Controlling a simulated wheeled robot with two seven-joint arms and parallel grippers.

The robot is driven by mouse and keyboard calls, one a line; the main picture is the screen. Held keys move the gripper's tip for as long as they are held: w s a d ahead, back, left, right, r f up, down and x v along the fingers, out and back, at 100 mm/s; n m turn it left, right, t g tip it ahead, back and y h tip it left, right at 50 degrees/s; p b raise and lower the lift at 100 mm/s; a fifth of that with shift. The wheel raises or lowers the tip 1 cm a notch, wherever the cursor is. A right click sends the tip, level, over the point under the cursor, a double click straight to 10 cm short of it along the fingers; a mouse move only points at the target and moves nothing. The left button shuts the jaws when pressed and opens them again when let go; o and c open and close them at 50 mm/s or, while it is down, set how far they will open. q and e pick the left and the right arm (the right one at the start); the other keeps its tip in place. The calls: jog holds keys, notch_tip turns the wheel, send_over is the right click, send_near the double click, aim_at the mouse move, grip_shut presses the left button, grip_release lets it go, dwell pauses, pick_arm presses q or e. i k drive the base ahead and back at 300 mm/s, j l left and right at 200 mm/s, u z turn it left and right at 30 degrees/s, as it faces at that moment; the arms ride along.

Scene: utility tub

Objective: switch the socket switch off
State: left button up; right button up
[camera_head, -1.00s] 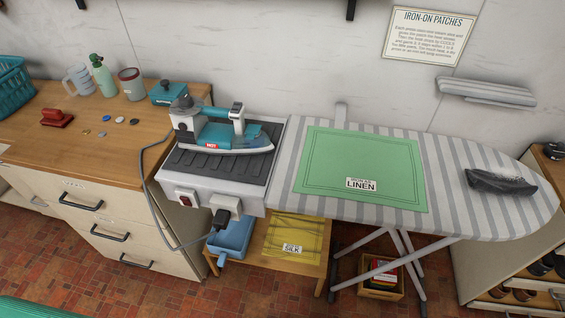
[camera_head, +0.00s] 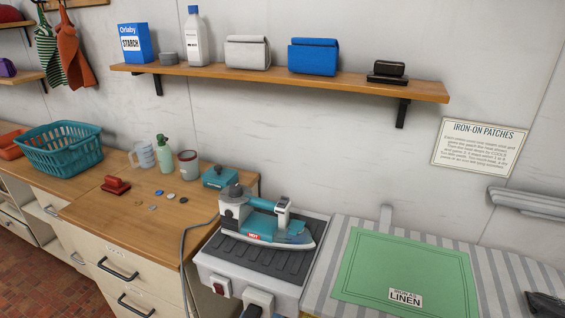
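The socket switch (camera_head: 220,289) is a small dark red rocker in a pale frame. It sits on the front face of the white iron-rest unit (camera_head: 206,264) at the end of the ironing board. I cannot tell which way the rocker is tipped. A dark plug (camera_head: 254,311) sits in the socket to its right, cut by the bottom edge of the view. The teal and grey iron (camera_head: 264,222) stands on the dark ribbed pad above, with a red HOT label (camera_head: 254,237).
A grey cord (camera_head: 183,250) hangs between the wooden counter (camera_head: 120,225) and the unit. The striped ironing board (camera_head: 486,275) carries a green cloth (camera_head: 405,270) labelled LINEN. A wall shelf (camera_head: 270,80) holds boxes and a bottle. A teal basket (camera_head: 62,150) stands on the counter.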

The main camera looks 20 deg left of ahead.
aim_at(219, 290)
jog(key=u, duration=1.05)
